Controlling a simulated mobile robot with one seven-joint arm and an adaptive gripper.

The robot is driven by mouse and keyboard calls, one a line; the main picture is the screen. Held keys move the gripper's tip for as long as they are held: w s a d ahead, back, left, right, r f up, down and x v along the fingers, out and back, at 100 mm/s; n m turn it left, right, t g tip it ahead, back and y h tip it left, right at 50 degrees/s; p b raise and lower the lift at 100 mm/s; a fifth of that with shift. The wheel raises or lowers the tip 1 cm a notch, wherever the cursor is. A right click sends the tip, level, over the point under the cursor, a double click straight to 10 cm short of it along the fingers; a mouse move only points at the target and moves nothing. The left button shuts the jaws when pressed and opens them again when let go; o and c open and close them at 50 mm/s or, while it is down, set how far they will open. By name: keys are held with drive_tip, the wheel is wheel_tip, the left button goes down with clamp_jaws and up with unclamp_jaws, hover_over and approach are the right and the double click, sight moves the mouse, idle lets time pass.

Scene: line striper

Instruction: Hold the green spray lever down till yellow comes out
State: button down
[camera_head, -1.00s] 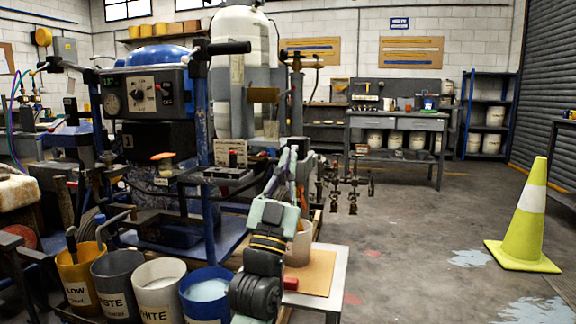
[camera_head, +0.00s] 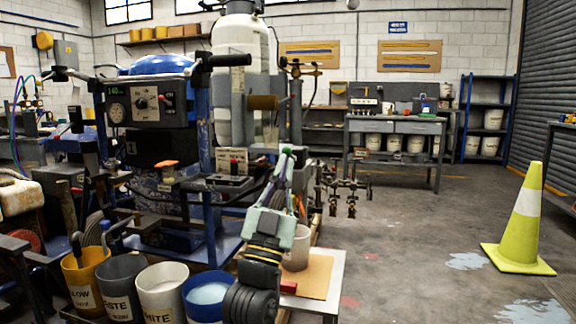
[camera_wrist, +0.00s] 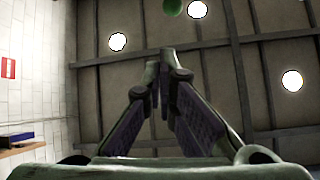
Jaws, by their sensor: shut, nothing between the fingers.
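My gripper (camera_head: 287,153) points upward in front of the striper machine, its two fingers shut together and empty. In the wrist view the fingertips (camera_wrist: 163,62) lean together against the ceiling. A small round green thing (camera_wrist: 173,6) shows at the top edge of the wrist view, apart from the fingertips; I cannot tell if it is the spray lever's end. A row of small nozzles or valves (camera_head: 345,190) hangs right of my gripper. I see no yellow spray coming out.
A yellow bucket (camera_head: 83,283), a waste bucket (camera_head: 122,285), a white-labelled bucket (camera_head: 161,290) and a blue-rimmed bucket (camera_head: 206,298) stand at the lower left. A cup (camera_head: 298,252) stands on a small table (camera_head: 318,278).

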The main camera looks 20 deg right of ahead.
drive_tip(key=b+v, duration=0.1)
drive_tip(key=v, duration=0.6)
drive_tip(key=shift+b, duration=0.35)
